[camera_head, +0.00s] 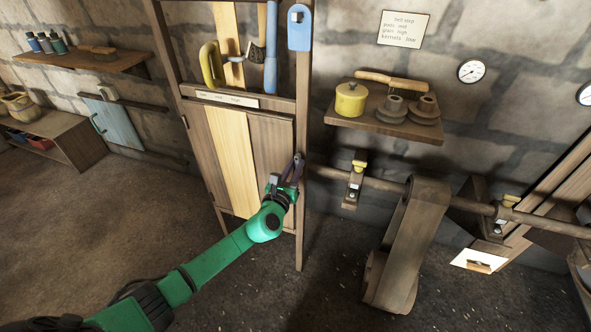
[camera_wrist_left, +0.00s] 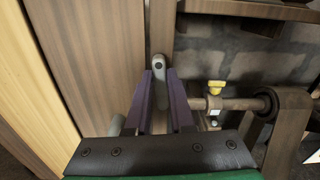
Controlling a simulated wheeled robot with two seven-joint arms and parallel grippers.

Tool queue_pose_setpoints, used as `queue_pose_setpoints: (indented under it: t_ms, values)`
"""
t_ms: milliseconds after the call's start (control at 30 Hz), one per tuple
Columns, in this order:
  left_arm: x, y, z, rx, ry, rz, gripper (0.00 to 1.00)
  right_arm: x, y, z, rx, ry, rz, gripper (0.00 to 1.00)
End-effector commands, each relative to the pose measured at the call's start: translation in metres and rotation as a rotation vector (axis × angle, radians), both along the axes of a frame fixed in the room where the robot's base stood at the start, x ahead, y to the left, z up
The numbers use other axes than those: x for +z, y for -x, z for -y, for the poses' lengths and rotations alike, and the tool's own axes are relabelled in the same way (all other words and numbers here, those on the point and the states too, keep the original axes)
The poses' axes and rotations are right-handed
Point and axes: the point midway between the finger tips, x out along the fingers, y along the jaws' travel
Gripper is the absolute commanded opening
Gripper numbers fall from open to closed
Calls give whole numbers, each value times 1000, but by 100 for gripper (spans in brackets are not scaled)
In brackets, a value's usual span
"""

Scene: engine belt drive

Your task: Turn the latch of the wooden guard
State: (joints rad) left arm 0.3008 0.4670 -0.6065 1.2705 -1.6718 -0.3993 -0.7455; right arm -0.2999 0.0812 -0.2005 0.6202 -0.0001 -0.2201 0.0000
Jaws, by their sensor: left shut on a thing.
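The wooden guard (camera_head: 228,152) is a tall door of brown boards with one pale board, standing upright in a frame. Its latch, a grey bar with a rounded top and a pivot, shows in the left wrist view (camera_wrist_left: 158,68) at the guard's right edge, roughly upright. My left gripper (camera_head: 295,168), at the end of the green arm, reaches this edge. In the left wrist view its purple fingers (camera_wrist_left: 162,88) are closed around the lower part of the latch, which they partly hide. My right gripper is not in view.
Right of the guard, a shaft (camera_head: 385,186) with bearings carries a wide belt (camera_head: 414,235). A wall shelf (camera_head: 385,122) holds a yellow pot and weights above it. Tools hang above the guard. The floor at left is clear.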

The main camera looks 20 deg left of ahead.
Motion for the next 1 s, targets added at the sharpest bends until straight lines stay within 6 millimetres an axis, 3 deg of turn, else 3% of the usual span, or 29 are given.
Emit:
queue_pose_setpoints:
  t_ms: [400,1000]
  values:
    - [-8,0,-5,-1,352,-24,0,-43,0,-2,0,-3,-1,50]
    - [-12,0,-10,0,922,-61,0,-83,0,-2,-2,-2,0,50]
